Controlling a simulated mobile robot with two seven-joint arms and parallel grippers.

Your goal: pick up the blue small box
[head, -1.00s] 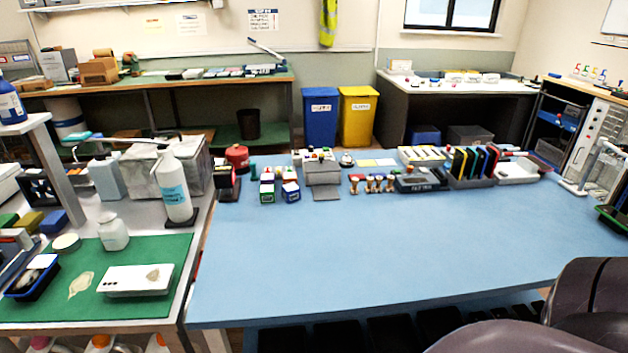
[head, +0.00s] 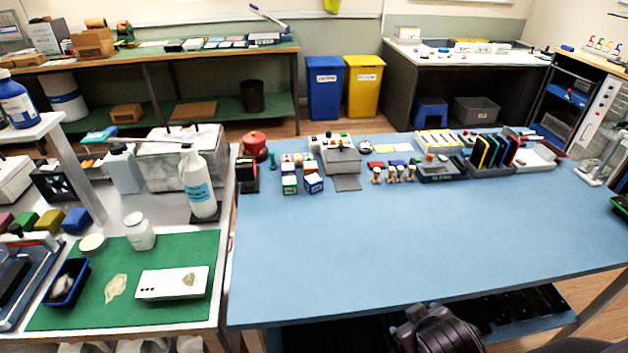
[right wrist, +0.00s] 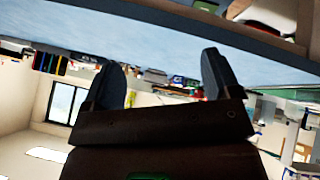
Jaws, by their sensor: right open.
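The blue small box (head: 313,184) stands on the blue table, toward its far left part, with a white top. A similar green box (head: 289,185) stands just left of it, and more small coloured-and-white boxes are behind them. My right gripper (right wrist: 163,78) shows in the right wrist view, with its two dark fingers wide apart and nothing between them. In the head view only a dark part of my arm shows at the bottom, well short of the box. My left gripper is not in view.
The blue table (head: 430,235) is clear in its front and middle. A grey stand (head: 342,160) is right of the box, with several wooden stamps (head: 393,173) beyond. A red pot (head: 254,144) is behind left. A white bottle (head: 197,182) stands on the left bench.

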